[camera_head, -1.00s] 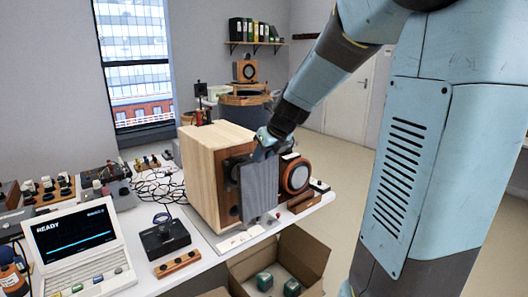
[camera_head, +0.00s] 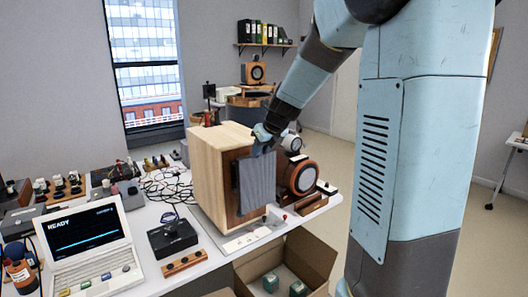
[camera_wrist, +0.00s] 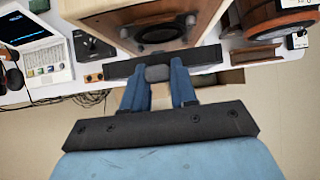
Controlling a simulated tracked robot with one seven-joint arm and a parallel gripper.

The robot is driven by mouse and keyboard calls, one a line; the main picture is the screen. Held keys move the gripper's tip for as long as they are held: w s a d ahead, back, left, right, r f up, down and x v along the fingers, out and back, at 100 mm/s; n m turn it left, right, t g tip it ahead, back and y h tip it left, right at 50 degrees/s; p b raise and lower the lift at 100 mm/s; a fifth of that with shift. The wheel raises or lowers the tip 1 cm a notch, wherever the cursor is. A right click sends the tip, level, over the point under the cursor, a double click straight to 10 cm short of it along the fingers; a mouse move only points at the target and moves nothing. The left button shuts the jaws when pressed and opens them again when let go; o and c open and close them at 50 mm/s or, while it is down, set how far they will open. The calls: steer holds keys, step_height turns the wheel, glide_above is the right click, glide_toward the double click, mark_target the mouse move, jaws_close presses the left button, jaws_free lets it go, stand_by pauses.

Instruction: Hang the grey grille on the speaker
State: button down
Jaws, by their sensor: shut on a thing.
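The speaker (camera_head: 208,175) is a pale wooden box with a brown front, standing on the bench. The grey grille (camera_head: 257,183) is an upright ribbed panel in front of that brown face, covering much of it. My gripper (camera_head: 265,138) is shut on the grille's upper edge. In the wrist view, my gripper's blue fingers (camera_wrist: 159,88) close on a grey piece at the middle of the grille, which shows as a dark bar (camera_wrist: 120,69). The speaker's face with a round driver (camera_wrist: 160,35) lies just beyond. I cannot tell whether the grille touches the speaker.
An orange-rimmed round unit (camera_head: 302,177) stands close right of the grille. An open cardboard box (camera_head: 312,258) sits below the bench edge. A laptop-like instrument (camera_head: 85,243), a black control box (camera_head: 172,237) and cables (camera_head: 165,184) lie left of the speaker.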

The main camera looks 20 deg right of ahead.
steer(key=shift+w+a, duration=0.25)
steer(key=shift+w, duration=0.6)
steer(key=shift+w+a, duration=0.3)
steer(key=shift+w, duration=0.55)
steer(key=shift+w+a, duration=0.25)
steer(key=shift+w, duration=0.6)
steer(key=shift+s+d+r, duration=0.1)
steer(key=shift+s, duration=0.25)
steer(key=shift+w+a, duration=0.2)
steer(key=shift+w, duration=0.4)
stand_by(1.4)
steer(key=shift+f, duration=0.55)
stand_by(1.8)
steer(key=c, duration=0.8)
jaws_free()
steer(key=shift+s, duration=0.1)
